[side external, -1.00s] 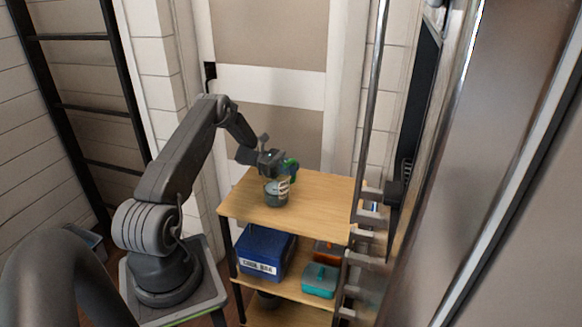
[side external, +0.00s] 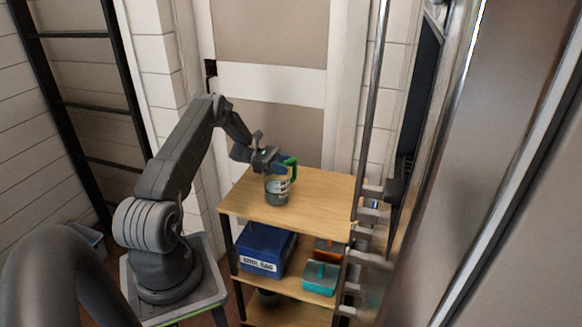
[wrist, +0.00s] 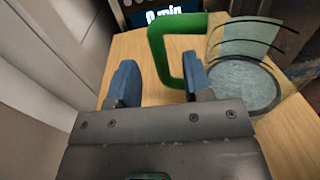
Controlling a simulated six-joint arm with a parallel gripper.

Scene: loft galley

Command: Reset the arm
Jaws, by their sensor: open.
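My gripper (side external: 277,163) is above the wooden top of the shelf unit, close to a clear jug (side external: 277,192) with a green handle (side external: 292,168). The jug stands upright on that top and has dark markings on its side. In the wrist view, my blue fingertips (wrist: 160,82) are apart with nothing gripped between them. The green handle (wrist: 157,45) stands just beyond and partly between them in that view, and the jug's clear body (wrist: 243,85) is to the right. I cannot tell whether a finger touches the handle.
The wooden top (side external: 325,200) is mostly bare around the jug. On the shelf below are a blue cool bag (side external: 265,248), a teal box (side external: 320,278) and an orange item (side external: 327,250). A pale door (side external: 270,90) is behind, and rails and a tall metallic panel stand right.

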